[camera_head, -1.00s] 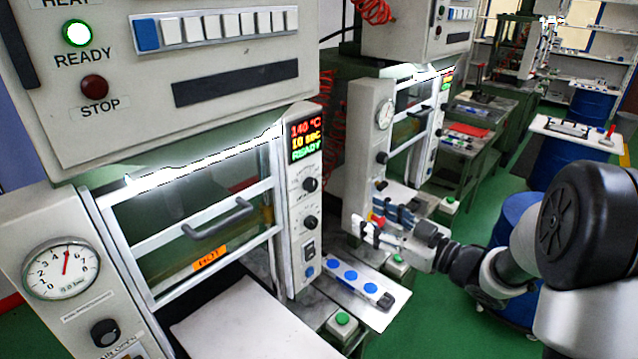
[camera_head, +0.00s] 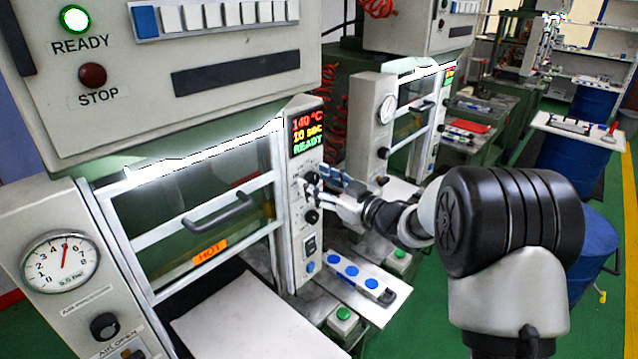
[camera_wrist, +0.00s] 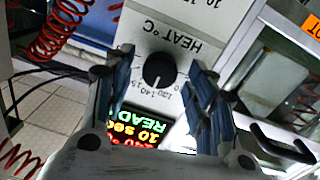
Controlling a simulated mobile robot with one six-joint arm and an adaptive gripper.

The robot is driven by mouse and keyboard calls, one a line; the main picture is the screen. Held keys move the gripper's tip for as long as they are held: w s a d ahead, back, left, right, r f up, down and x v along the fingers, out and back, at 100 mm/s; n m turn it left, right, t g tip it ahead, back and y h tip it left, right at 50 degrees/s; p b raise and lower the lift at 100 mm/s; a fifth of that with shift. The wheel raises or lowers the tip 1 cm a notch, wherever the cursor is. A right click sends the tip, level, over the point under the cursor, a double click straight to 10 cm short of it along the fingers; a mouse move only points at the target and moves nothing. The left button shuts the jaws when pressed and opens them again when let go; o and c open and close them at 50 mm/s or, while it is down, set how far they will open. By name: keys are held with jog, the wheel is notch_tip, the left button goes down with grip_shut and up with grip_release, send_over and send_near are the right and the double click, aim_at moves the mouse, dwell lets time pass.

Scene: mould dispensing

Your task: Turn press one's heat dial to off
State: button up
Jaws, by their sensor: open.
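The heat dial of press one (camera_wrist: 158,70) is a black round knob on a white panel marked "HEAT °C". In the wrist view it lies between my two open fingers, its pointer line toward the printed numbers near 140. My gripper (camera_wrist: 158,88) is open and empty, with a finger on each side of the dial. In the head view my gripper (camera_head: 312,188) is at the press's right-hand control panel, partly covering the dial. Whether the fingers touch it I cannot tell. The display (camera_head: 308,134) reads 140 °C, 10 sec, READY.
A second black knob (camera_head: 312,216) and a switch (camera_head: 309,245) sit below on the same panel. The glazed door (camera_head: 205,255) with a HOT label is to the left. A tray with blue discs (camera_head: 390,297) and a green button (camera_head: 344,313) are below.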

jog(key=c, duration=1.1)
jog(key=shift+o, duration=0.2)
jog(key=n+b, duration=0.2)
jog(key=b, duration=0.1)
jog(key=n+b, duration=0.2)
jog(key=b, duration=0.1)
jog(key=shift+f, duration=0.3)
jog(key=n+b, duration=0.9)
jog(key=shift+n, duration=0.4)
jog(key=shift+r+n+y+b, duration=0.15)
jog(key=shift+n+b, duration=0.3)
jog(key=shift+n, duration=0.65)
jog(key=shift+n+y+b, duration=0.15)
jog(key=shift+n+b, duration=0.3)
jog(key=shift+n, duration=0.65)
